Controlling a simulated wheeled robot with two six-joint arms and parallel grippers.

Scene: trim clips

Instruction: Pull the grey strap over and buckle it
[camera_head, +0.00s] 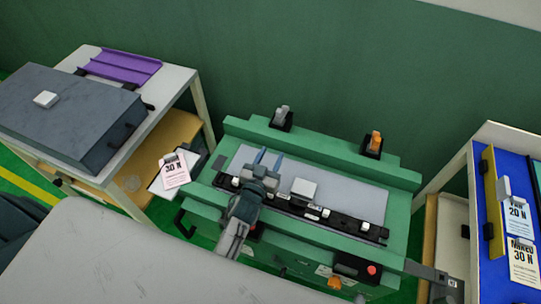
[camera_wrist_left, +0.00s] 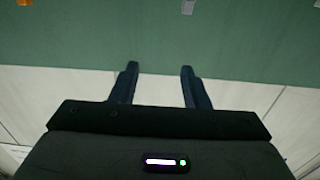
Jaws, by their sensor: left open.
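A small grey piece (camera_head: 283,115) stands upright in a black holder at the back left of the green bench; I cannot tell whether it is the strap's end. It seems to show at the top of the left wrist view (camera_wrist_left: 188,6). No long strap or buckle can be made out clearly. A black bar (camera_head: 345,226) with several small white clips runs along the front of the bench's grey plate (camera_head: 355,195). My left gripper (camera_head: 266,160) is open and empty over the plate's left part, its fingers pointing to the back. My right gripper is out of view.
An orange piece (camera_head: 373,143) stands in a black holder at the back right. A grey block (camera_head: 303,190) sits by the bar. At left stands a cart with a dark case (camera_head: 65,115) and purple tray (camera_head: 120,65); at right, a blue board (camera_head: 505,185) with labels.

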